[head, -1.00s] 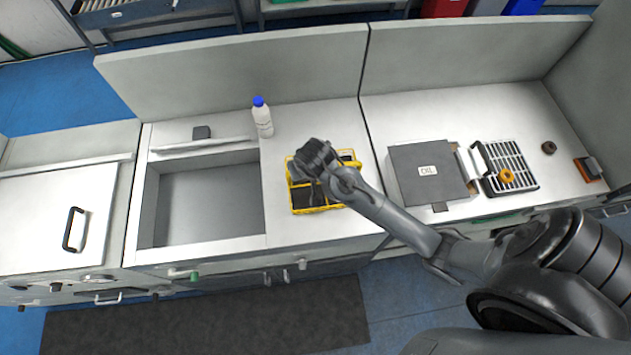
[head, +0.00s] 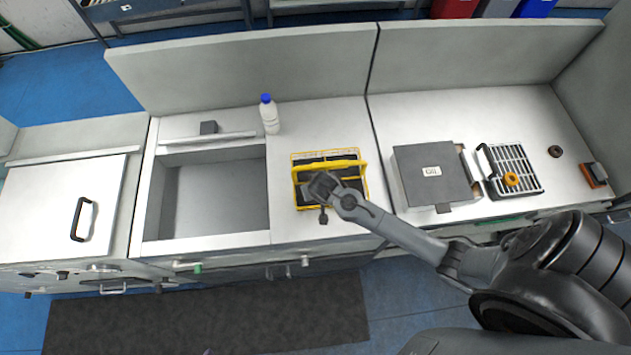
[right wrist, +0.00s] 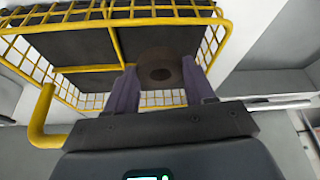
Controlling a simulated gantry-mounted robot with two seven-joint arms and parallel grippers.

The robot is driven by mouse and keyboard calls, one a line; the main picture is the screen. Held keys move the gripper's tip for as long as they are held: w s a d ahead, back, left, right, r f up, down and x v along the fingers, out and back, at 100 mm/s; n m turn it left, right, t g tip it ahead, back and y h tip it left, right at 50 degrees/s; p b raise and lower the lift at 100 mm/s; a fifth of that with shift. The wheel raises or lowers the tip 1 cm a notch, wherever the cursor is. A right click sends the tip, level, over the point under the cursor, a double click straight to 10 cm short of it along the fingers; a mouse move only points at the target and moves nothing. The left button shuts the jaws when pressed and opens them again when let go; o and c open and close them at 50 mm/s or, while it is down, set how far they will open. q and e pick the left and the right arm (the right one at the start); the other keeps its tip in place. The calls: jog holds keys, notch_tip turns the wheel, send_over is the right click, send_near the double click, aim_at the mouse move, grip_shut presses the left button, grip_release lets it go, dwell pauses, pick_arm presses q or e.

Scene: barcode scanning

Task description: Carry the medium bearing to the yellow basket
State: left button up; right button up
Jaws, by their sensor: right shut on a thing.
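The yellow basket (head: 363,190) is a wire basket with a dark lining and a raised handle, standing on the middle counter. It fills the upper part of the right wrist view (right wrist: 120,60). My right gripper (head: 323,217) is at the basket's front side in the head view. In the right wrist view its fingers (right wrist: 160,85) are shut on a dark brown ring, the medium bearing (right wrist: 160,58), with its hole showing. The bearing appears in front of the basket's dark interior; I cannot tell its height over the rim. My left gripper is not in view.
A blue-capped bottle (head: 270,115) stands behind the basket. A sink (head: 215,200) lies left. To the right are a grey box (head: 430,178), a rack (head: 523,160) with an orange ring (head: 511,179), a dark ring (head: 555,151) and an orange-black device (head: 593,174).

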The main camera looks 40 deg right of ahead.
jog(key=shift+f, duration=2)
jog(key=o, duration=1.1)
jog(key=shift+f, duration=0.1)
jog(key=s+a+r+n, duration=0.2)
jog(key=s+r, duration=0.3)
jog(key=r, duration=0.1)
jog(key=s+a+r+n+y, duration=0.1)
jog(key=s+a+r+n, duration=0.1)
jog(key=s+r, duration=0.4)
jog(key=s+a+r+n+y, duration=0.1)
jog(key=s+a+r+n, duration=0.1)
jog(key=s+r, duration=0.4)
jog(key=shift+a+r+n+g, duration=0.15)
jog(key=shift+r+n, duration=0.15)
jog(key=shift+r, duration=0.25)
jog(key=shift+a+r+n+g, duration=0.15)
jog(key=shift+r+n, duration=0.15)
jog(key=shift+r, duration=0.25)
